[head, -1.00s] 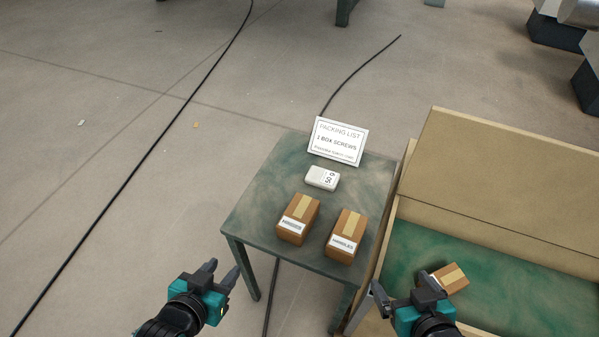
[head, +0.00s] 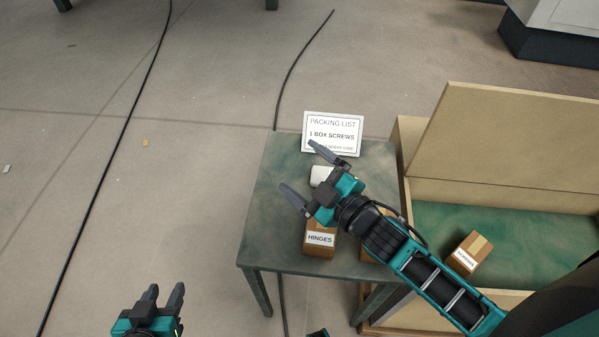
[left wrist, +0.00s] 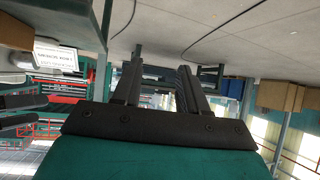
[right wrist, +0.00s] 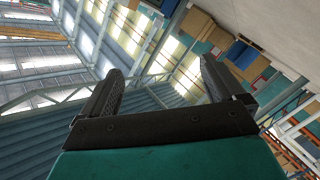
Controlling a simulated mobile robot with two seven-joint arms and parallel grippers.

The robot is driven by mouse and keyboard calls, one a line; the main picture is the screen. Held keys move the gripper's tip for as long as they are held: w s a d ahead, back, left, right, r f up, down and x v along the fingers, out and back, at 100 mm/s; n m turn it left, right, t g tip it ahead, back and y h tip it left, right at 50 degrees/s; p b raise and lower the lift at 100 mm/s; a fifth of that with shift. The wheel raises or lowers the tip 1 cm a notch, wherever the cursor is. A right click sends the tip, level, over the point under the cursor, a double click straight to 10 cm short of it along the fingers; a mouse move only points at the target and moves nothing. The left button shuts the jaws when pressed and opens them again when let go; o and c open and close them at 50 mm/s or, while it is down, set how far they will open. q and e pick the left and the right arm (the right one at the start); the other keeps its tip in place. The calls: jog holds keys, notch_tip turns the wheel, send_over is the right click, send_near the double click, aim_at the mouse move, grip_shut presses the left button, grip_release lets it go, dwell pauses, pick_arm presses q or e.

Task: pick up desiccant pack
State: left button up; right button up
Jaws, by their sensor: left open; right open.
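The desiccant pack (head: 319,175), small and white, lies on the small green table (head: 270,229), just in front of the packing list card. My right gripper (head: 298,166) reaches in from the right, over the pack. Its fingers are spread and empty, pointing to the upper left. The wrist hides the pack's right part, and I cannot tell the height between them. My left gripper (head: 166,289) is open and empty, low at the left, clear of the table. The right wrist view shows open fingers (right wrist: 158,80) with only the building behind.
The packing list card (head: 333,133) stands at the table's back. A HINGES box (head: 319,249) and another box (head: 368,250), mostly hidden by my right arm, are at the front. Right of the table, an open crate (head: 483,193) holds one brown box (head: 470,252).

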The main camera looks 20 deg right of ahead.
jog(key=w+a+r+n+g+y+b, duration=0.25)
jog(key=w+a+r+n+y, duration=0.35)
jog(key=n, duration=0.6)
jog(key=n+g+h+b, duration=0.85)
jog(key=n+g, duration=0.35)
jog(key=n, duration=1.2)
send_near(319, 173)
jog(key=shift+s+d+f+b, duration=0.2)
jog(key=shift+d+f+b, duration=0.15)
jog(key=shift+f, duration=0.2)
jog(key=shift+s+d+f+b, duration=0.2)
jog(key=shift+d+f+b, duration=0.1)
jog(key=shift+f+b, duration=0.15)
jog(key=shift+x, duration=0.85)
jog(key=shift+t, duration=0.25)
jog(key=x, duration=0.1)
jog(key=b+x, duration=0.1)
jog(key=x, duration=0.2)
jog(key=shift+s+d+f+b, duration=0.1)
jog(key=shift+s+f+b, duration=0.2)
jog(key=shift+b, duration=0.1)
jog(key=shift+w+f, duration=0.1)
jog(key=shift+f, duration=0.05)
pick_arm(q)
notch_tip(319, 173, down, 10)
jog(key=w+d+h, duration=0.1)
jog(key=w+d, duration=0.1)
jog(key=shift+w+d, duration=0.3)
jog(key=shift+d, duration=0.1)
